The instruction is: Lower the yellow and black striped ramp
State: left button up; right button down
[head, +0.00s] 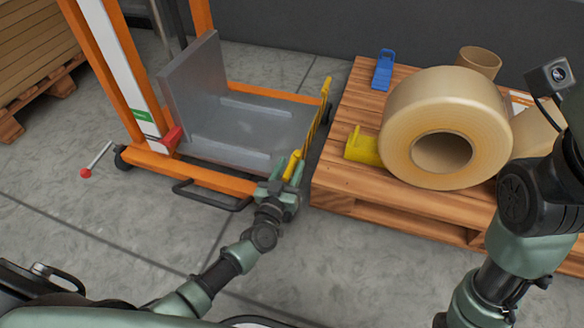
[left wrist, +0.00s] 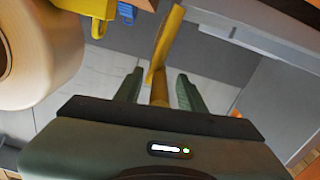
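The yellow and black striped ramp (head: 318,116) stands raised, seen nearly edge-on, along the right side of the orange lift's grey platform (head: 250,128). Its near yellow end is beside my left gripper (head: 291,170). In the left wrist view the ramp's yellow edge (left wrist: 162,66) runs between the two green fingers of my left gripper (left wrist: 159,88). The fingers are apart, with a gap showing beside the yellow edge, so the gripper is open around it. The black stripes are hardly visible there. My right arm shows at the right, but its gripper is out of view.
A wooden pallet (head: 340,188) stands close to the ramp's right, with a narrow strip of floor between. It carries a large tape roll (head: 396,112), a yellow part (head: 362,147) and a blue part (head: 384,70). A red-knobbed crank (head: 97,158) projects at the lift's left.

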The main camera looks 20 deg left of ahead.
pick_arm(q)
jog(key=shift+w, duration=0.7)
grip_shut()
